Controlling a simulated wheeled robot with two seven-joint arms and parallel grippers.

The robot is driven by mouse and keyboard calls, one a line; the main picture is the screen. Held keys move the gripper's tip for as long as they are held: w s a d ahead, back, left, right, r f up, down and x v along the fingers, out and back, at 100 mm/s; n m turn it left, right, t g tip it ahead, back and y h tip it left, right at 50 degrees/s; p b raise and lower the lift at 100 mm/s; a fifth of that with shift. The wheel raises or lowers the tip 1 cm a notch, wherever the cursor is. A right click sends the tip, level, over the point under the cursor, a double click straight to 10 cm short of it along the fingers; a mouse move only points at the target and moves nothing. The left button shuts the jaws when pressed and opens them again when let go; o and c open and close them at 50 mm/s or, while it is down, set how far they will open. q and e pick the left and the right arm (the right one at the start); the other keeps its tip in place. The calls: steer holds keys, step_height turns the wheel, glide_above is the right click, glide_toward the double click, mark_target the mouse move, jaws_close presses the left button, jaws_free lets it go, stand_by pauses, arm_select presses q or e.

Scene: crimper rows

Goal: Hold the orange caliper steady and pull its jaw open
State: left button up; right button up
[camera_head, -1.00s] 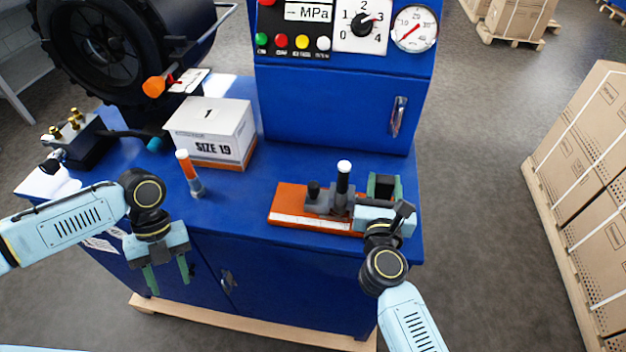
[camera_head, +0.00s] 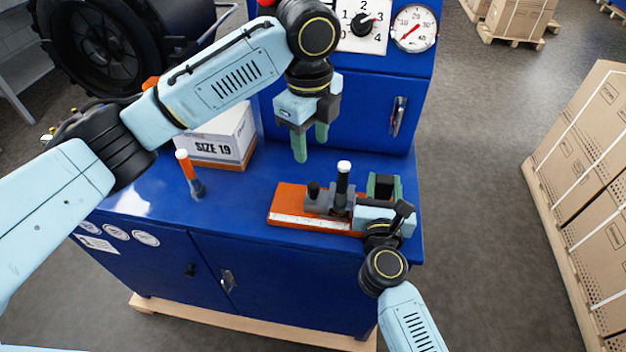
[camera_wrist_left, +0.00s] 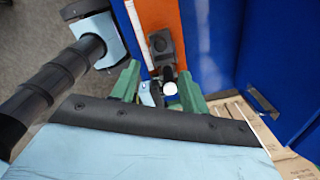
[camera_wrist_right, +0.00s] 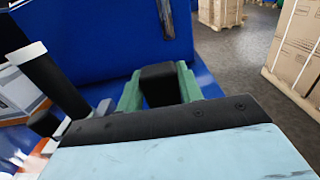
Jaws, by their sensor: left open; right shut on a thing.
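The orange caliper (camera_head: 300,204) lies flat on the blue bench, with a grey sliding jaw (camera_head: 330,203) carrying a black post with a white top (camera_head: 343,180). My right gripper (camera_head: 384,190) is at its right end, shut on a black block there; the right wrist view shows the black block (camera_wrist_right: 158,84) between the green fingers. My left gripper (camera_head: 311,145) is open and empty, pointing down above and behind the caliper. In the left wrist view the orange base (camera_wrist_left: 162,18) and white-topped post (camera_wrist_left: 170,89) show below, between the green fingers.
A white SIZE 19 box (camera_head: 222,140) and an orange-topped tool (camera_head: 188,172) stand on the bench left of the caliper. The blue cabinet (camera_head: 362,110) with gauges rises close behind my left gripper. The bench's front left is clear.

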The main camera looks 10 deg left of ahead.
mark_target(313, 184)
arm_select(q)
steer(key=f, duration=1.1)
steer(key=shift+w+d+f, duration=0.15)
steer(key=shift+w+f, duration=0.05)
steer(key=shift+f, duration=0.2)
jaws_close()
